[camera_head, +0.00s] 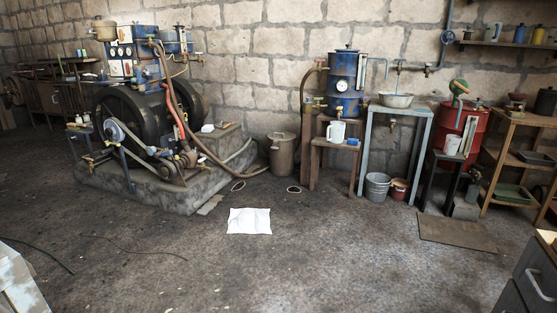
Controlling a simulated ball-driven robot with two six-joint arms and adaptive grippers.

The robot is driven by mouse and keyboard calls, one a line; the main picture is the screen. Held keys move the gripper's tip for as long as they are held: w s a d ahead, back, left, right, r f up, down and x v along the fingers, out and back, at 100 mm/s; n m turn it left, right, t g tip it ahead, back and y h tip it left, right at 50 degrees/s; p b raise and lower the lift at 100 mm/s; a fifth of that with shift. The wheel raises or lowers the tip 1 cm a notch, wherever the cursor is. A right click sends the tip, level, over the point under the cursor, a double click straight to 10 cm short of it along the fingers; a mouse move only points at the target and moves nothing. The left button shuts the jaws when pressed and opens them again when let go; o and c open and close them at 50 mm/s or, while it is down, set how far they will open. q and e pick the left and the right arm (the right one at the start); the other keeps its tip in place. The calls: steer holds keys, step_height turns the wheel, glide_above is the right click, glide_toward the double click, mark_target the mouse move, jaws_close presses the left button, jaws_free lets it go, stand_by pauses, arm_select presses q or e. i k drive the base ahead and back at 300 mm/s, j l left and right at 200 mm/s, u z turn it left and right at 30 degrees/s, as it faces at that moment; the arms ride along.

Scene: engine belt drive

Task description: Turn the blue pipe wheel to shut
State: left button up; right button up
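A blue-grey pipe (446,55) runs down the block wall at the upper right. A small round blue wheel (447,37) sits on it, high up and left of the wall shelf. The wheel is too small to tell how far it is turned. Neither of my grippers shows in the head view, and nothing is seen touching the wheel.
Below the wheel stand a metal table (398,108) with a bowl (396,100), a red drum (463,127), buckets (377,187) and a wooden rack (508,138). A belt-drive engine (130,118) stands at left. The middle floor is open, with a white sheet (249,220).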

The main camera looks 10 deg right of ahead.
mark_target(448, 37)
steer(key=i+l+z, duration=0.25)
steer(key=i+z, duration=0.15)
steer(key=i, duration=0.25)
steer(key=i+l+z, duration=0.1)
steer(key=i+z, duration=0.25)
steer(key=i, duration=0.3)
steer(key=i+j+z, duration=0.15)
steer(key=i+z, duration=0.25)
steer(key=i, duration=2.85)
